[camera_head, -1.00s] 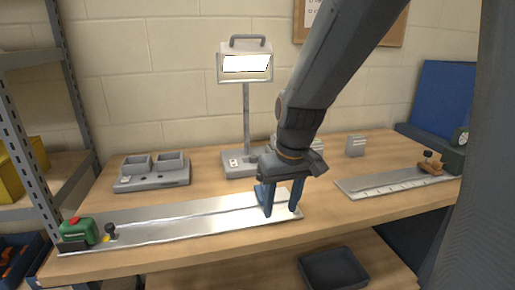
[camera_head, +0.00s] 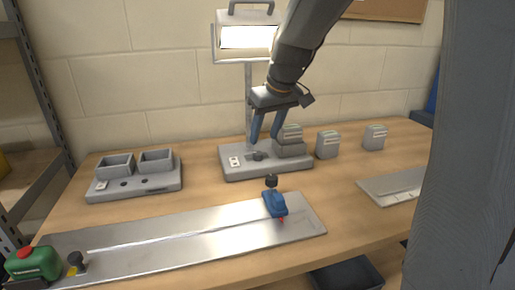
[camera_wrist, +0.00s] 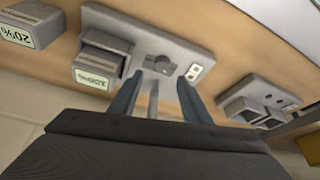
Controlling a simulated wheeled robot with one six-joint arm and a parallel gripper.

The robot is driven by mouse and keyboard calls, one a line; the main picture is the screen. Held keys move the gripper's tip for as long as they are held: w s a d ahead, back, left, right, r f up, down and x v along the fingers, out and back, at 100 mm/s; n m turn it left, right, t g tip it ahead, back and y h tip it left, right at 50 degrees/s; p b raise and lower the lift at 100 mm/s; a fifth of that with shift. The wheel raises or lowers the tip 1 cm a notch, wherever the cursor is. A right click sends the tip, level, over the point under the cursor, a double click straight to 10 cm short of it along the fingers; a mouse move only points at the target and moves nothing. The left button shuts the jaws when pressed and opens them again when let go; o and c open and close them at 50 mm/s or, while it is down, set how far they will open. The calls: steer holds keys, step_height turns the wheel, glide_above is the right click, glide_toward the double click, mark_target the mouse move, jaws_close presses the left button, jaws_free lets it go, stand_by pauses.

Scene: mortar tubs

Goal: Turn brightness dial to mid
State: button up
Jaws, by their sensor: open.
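The brightness dial is a small dark grey knob (camera_head: 257,156) on top of the lamp's grey base (camera_head: 232,171). In the wrist view the dial (camera_wrist: 160,65) sits just beyond and between my fingertips, with a pointed part. My gripper (camera_head: 265,138) is open, pointing down over the base. Its blue fingers (camera_wrist: 159,82) show on either side of the dial in the wrist view, and I cannot tell whether they touch it. The lamp head (camera_head: 248,36) is lit bright white. A white switch plate (camera_head: 235,161) is left of the dial.
A grey block (camera_head: 290,136) sits on the base's right end, close to my fingers. Two more blocks (camera_head: 328,145) (camera_head: 375,137) stand to the right. A two-cup grey unit (camera_head: 135,175) is at left. A metal track (camera_head: 180,232) with a blue slider (camera_head: 275,203) lies in front.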

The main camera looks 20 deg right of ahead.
mark_target(258, 153)
steer(key=x, duration=0.7)
steer(key=shift+s+a, duration=0.1)
steer(key=shift+a, duration=0.05)
steer(key=c, duration=1)
